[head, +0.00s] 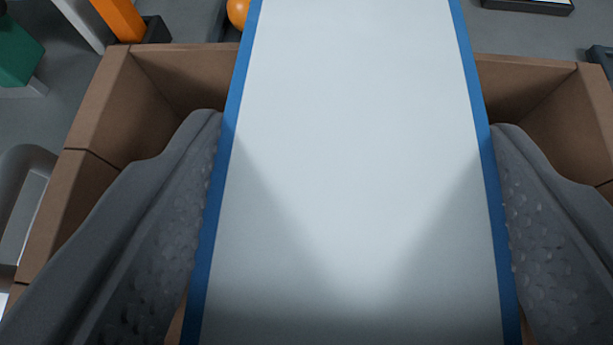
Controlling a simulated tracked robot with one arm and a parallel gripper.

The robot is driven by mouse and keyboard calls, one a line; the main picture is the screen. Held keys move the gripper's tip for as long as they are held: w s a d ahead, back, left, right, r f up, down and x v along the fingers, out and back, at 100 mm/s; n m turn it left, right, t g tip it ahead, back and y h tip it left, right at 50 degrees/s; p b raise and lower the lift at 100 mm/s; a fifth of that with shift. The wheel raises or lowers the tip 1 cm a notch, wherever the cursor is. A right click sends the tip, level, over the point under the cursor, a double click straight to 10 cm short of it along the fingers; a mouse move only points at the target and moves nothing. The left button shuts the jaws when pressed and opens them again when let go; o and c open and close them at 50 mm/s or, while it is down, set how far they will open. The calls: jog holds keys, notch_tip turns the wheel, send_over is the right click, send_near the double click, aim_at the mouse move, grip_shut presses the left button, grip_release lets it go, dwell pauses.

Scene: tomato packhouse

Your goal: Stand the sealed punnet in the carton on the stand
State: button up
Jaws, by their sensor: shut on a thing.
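The sealed punnet (350,130) fills the middle of the head view, with a plain pale top and blue edges along both sides. My gripper (355,215) is shut on it, with one dark textured finger against each blue edge. The brown carton (90,110) lies below and around the punnet in the picture, its walls showing at the left, back and right. The punnet hides most of the carton's inside. I cannot tell whether the punnet touches the carton's floor or back wall. The stand cannot be made out.
Beyond the carton is a grey floor (545,35). An orange post (120,18) and an orange ball-like thing (238,12) show at the back left. A green block (15,50) is at the far left. A dark-framed flat thing (528,5) lies at the back right.

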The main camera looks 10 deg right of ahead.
aim_at(346, 244)
notch_tip(346, 244, down, 4)
jog(key=shift+s+d+r, duration=0.1)
jog(key=c, duration=0.4)
jog(key=o, duration=1.4)
jog(key=shift+r, duration=0.1)
jog(key=v, duration=1)
jog(key=shift+s+a+r, duration=0.15)
jog(key=shift+s+a, duration=0.1)
jog(key=shift+s+a+r, duration=0.1)
jog(key=shift+s+r, duration=0.2)
jog(key=shift+s, duration=0.25)
